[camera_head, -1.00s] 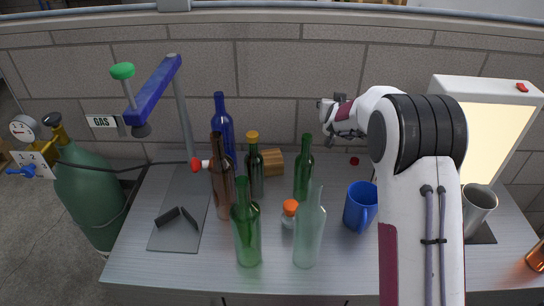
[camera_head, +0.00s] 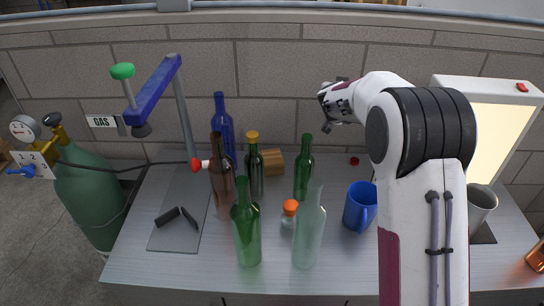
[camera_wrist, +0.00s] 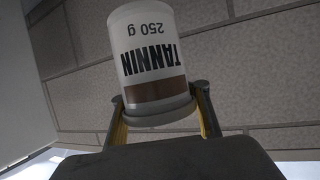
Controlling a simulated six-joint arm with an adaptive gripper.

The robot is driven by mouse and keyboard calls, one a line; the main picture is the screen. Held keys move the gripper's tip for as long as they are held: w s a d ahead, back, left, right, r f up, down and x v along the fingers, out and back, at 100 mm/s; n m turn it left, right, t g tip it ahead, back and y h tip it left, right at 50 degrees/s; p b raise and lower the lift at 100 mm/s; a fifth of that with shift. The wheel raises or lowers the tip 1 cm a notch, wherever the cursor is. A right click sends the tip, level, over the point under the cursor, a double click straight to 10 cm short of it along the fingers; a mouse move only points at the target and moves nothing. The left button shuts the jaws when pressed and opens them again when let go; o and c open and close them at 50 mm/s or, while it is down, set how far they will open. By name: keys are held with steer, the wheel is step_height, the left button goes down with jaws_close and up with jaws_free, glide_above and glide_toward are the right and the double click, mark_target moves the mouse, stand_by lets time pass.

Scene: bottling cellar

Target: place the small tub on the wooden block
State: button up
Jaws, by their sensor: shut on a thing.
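The small tub (camera_wrist: 147,52), white with a brown band and the words TANNIN 250 g, is between the two fingers of my gripper (camera_wrist: 160,95) in the wrist view. The fingers are shut on it near its lid-like rim, and its lettering appears upside down there. In the head view my gripper (camera_head: 335,112) is raised near the back wall, right of the wooden block; I cannot make out the tub there. The wooden block (camera_head: 274,161) lies at the back of the table, partly hidden by a dark bottle with a yellow cap.
Bottles stand close around the block: a dark yellow-capped one (camera_head: 254,172), a green one (camera_head: 303,178), a brown one (camera_head: 221,185) and a blue one (camera_head: 222,125). A blue mug (camera_head: 359,207) and an orange-topped jar (camera_head: 289,213) stand nearer. A lit panel (camera_head: 492,130) is at right.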

steer(key=w+a+f+n+y, duration=0.1)
steer(key=a+f+n+y, duration=0.1)
steer(key=a, duration=0.9)
steer(key=w+a+f+n+y, duration=0.1)
steer(key=a+f+n+y, duration=0.2)
steer(key=a, duration=0.7)
steer(key=shift+a+f+y, duration=0.4)
steer(key=shift+f+y, duration=0.1)
steer(key=shift+f, duration=0.35)
steer(key=shift+w, duration=0.1)
steer(key=shift+f, duration=0.1)
step_height(320, 180, down, 6)
stand_by(0.3)
steer(key=shift+f, duration=0.15)
steer(key=shift+f, duration=1.75)
steer(key=shift+f, duration=0.15)
